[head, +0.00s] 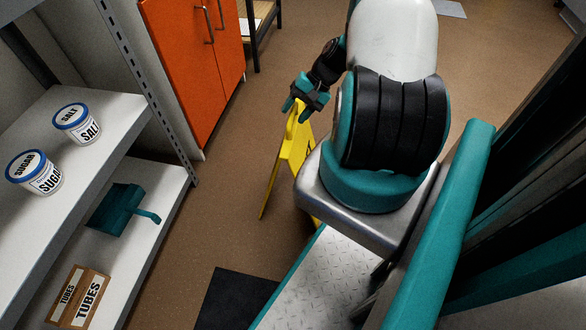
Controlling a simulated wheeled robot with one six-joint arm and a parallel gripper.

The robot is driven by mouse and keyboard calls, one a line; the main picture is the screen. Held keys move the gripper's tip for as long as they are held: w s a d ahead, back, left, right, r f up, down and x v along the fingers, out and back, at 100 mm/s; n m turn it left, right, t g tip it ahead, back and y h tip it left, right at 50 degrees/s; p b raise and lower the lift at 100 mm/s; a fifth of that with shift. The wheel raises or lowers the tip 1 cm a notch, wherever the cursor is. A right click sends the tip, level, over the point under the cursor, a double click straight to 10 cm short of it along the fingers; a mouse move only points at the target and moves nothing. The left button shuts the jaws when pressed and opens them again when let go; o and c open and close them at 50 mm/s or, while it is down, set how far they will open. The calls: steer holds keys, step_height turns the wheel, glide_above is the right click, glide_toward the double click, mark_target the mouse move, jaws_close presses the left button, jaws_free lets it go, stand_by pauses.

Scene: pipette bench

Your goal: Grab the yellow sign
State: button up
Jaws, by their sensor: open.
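The yellow sign (292,151) stands on the brown floor as a folding A-shape with its legs spread. It is left of my arm's base, and my arm and base hide its right part. My gripper (295,114) is at the top of the sign, with its teal fingers pointing down. The fingers look open and appear to be on either side of the sign's top edge. I cannot tell whether they touch it.
A grey shelf unit (150,112) on the left holds salt (77,122) and sugar (36,172) tubs, a teal dustpan-like item (118,208) and a tubes box (79,297). An orange cabinet (190,68) stands behind. A dark mat (232,298) lies in front. Floor between shelf and sign is clear.

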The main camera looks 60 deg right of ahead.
steer(key=shift+x, duration=1)
steer(key=shift+c, duration=0.2)
jaws_close()
stand_by(0.5)
